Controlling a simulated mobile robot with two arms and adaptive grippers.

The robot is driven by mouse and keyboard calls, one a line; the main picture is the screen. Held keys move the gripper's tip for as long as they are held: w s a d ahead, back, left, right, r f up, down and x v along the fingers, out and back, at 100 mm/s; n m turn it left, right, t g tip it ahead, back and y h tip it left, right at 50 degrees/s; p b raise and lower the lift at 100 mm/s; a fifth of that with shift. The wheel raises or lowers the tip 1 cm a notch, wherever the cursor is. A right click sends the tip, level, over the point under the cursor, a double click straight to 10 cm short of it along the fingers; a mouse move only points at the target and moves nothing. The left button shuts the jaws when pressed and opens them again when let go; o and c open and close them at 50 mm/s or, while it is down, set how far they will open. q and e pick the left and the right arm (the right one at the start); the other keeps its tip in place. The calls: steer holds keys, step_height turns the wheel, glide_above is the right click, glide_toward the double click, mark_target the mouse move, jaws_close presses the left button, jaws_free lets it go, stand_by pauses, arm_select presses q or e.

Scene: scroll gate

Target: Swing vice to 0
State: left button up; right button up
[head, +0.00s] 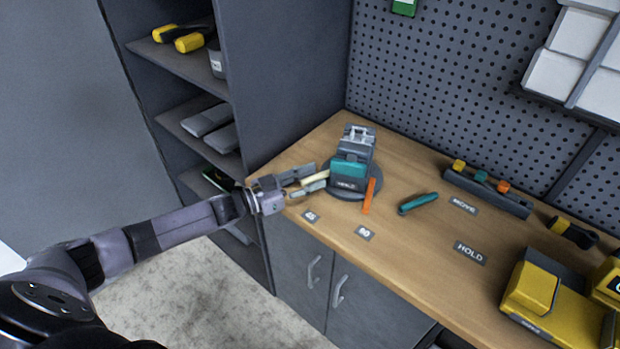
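The vice (356,150) is grey with a teal block and stands on a round dark base (341,191) near the back left of the wooden bench. An orange pointer (369,197) sticks out from the base toward the bench front. A cream handle (316,178) sticks out from the vice's left side. My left gripper (321,175) is at this handle, with one finger on each side of it and a visible gap between the fingers. I cannot tell whether a finger touches the handle. Number labels, one reading 45 (310,216) and one 90 (364,233), lie along the front edge. My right gripper is out of view.
A teal-handled tool (418,203) lies right of the vice. Behind it is a dark rack (487,193) with coloured pieces. MOVE (464,205) and HOLD (470,253) labels lie on the bench. A yellow machine (560,305) fills the right. A shelf unit (285,80) stands close on the left.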

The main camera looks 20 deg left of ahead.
arm_select(q)
steer(key=shift+s, duration=0.1)
steer(key=v, duration=1.2)
steer(key=shift+c, duration=0.5)
